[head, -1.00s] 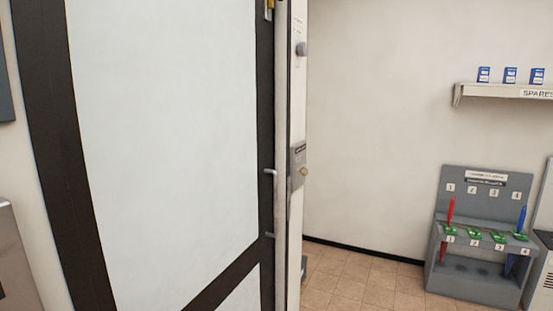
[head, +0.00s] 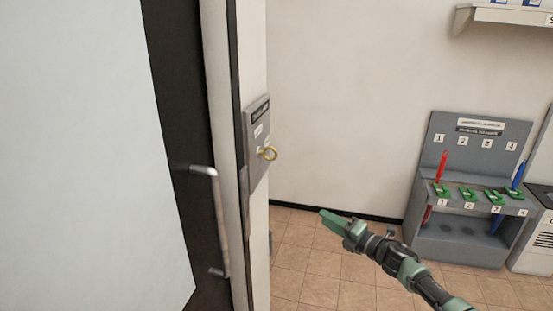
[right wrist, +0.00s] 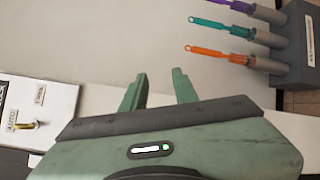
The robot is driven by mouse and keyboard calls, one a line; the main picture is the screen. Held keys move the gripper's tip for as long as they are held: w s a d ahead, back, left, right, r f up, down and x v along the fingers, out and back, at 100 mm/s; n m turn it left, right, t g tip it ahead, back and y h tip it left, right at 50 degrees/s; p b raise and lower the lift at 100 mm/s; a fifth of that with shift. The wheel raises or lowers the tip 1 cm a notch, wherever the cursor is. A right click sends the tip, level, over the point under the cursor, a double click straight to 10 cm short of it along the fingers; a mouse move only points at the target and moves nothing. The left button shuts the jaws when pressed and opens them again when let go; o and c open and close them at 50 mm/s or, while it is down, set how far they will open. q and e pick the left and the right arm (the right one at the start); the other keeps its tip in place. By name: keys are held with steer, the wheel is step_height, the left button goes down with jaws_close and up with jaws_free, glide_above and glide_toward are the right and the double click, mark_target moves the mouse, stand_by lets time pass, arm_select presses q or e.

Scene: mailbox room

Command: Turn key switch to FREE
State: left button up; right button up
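The key switch (head: 257,150) is a grey plate on the white post beside the dark door frame, with a brass key (head: 269,153) sticking out of it. My left gripper is out of view.
A door handle (head: 218,220) juts out left of the post. A grey rack (head: 465,240) with red, blue and green items stands at the right. In the right wrist view, purple, teal and orange rods (right wrist: 222,54) stick out from a grey block (right wrist: 297,45). Tiled floor lies between.

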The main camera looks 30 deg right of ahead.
step_height(320, 180, up, 11)
steer(key=w+a+n+y, duration=0.2)
steer(key=n+y, duration=0.2)
steer(key=n, duration=0.2)
steer(key=n+g+y+b, duration=0.25)
steer(key=n+y, duration=0.25)
steer(key=n, duration=0.9)
glide_toward(276, 147)
steer(key=w, duration=0.2)
steer(key=shift+n+g+y, duration=0.3)
steer(key=shift+g, duration=0.35)
steer(key=p+x, duration=0.1)
steer(key=x, duration=0.1)
steer(key=p+x, duration=0.2)
steer(key=x, duration=0.1)
steer(key=p+x, duration=0.1)
steer(key=x, duration=0.1)
steer(key=shift+a+r, duration=0.3)
steer(key=shift+w+a+f+p, duration=0.25)
steer(key=shift+w+a+p, duration=0.05)
steer(key=shift+w, duration=0.1)
jaws_close()
